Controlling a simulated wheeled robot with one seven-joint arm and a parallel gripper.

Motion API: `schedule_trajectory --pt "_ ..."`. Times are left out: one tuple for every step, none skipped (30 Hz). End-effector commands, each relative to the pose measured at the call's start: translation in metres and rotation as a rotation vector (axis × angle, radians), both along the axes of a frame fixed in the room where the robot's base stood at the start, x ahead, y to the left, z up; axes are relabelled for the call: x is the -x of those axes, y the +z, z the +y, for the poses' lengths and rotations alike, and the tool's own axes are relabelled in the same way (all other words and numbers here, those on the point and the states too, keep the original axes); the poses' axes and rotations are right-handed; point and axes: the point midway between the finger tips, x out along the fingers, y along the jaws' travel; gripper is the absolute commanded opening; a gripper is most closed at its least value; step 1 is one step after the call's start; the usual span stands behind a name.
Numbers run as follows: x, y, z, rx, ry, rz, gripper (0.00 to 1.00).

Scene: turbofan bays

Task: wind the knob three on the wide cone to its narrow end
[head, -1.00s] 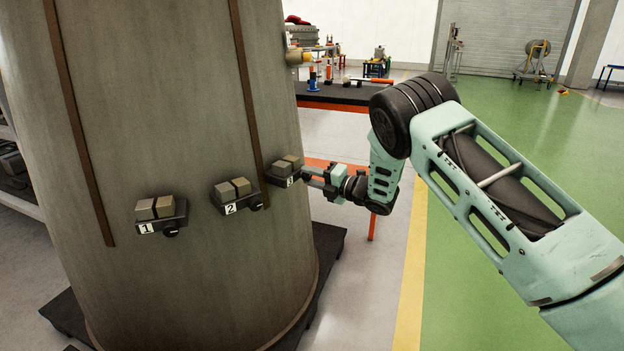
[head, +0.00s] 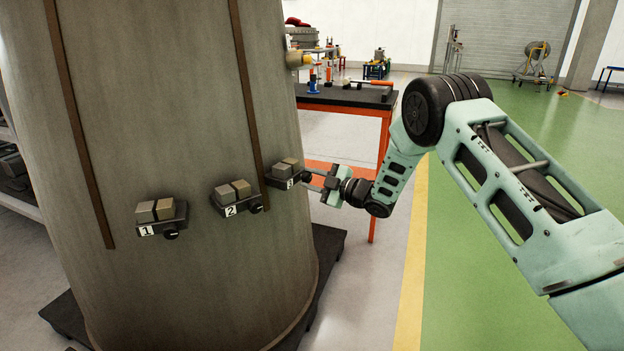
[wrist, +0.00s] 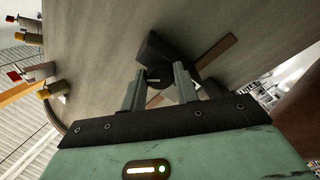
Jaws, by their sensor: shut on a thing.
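The wide grey cone (head: 160,110) fills the left of the head view. Three numbered blocks sit on its side: block 1 (head: 161,216), block 2 (head: 236,197) and block 3 (head: 284,173). Blocks 1 and 2 each show a small black knob, such as knob one (head: 171,234) and knob two (head: 255,207). My gripper (head: 311,180) reaches block 3 from the right, and its jaws are shut on knob three (wrist: 153,75). The knob shows dark with a light line between the fingertips in the wrist view. In the head view the fingers hide it.
A workbench (head: 345,97) with orange legs and tools stands behind my arm. The cone rests on a dark base (head: 330,245).

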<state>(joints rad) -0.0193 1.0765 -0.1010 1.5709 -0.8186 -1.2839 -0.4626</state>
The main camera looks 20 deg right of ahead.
Motion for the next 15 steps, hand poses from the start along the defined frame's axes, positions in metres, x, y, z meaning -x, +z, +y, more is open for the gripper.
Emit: schedule_trajectory --pt "-0.0006 0.0003 -0.0026 -0.033 -0.005 0.033 0.07" --pt "-0.0007 0.0002 -0.0028 -0.052 -0.005 0.051 0.07" --pt "-0.0007 0.0003 -0.0029 -0.081 -0.006 0.077 0.07" --pt "-0.0007 0.0004 -0.0030 -0.102 -0.006 0.096 0.07" --pt "-0.0006 0.0004 -0.0030 -0.123 -0.006 0.116 0.07" --pt "-0.0006 0.0004 -0.0027 -0.150 -0.006 0.141 0.07" --pt "-0.0005 0.0003 -0.0025 -0.170 -0.004 0.160 0.07" --pt "-0.0005 0.0001 -0.0026 -0.190 -0.005 0.179 0.07" --pt "-0.0005 0.0000 -0.0031 -0.216 -0.006 0.204 0.07" --pt "-0.0006 -0.0001 -0.0031 -0.235 -0.006 0.222 0.07" --pt "-0.0005 -0.0001 -0.0027 -0.254 -0.006 0.239 0.07" --pt "-0.0004 -0.0002 -0.0025 -0.279 -0.005 0.261 0.07" --pt "-0.0004 -0.0003 -0.0027 -0.295 -0.005 0.277 0.07" --pt "-0.0004 -0.0004 -0.0027 -0.312 -0.005 0.293 0.07" --pt "-0.0004 -0.0006 -0.0027 -0.334 -0.005 0.313 0.07"
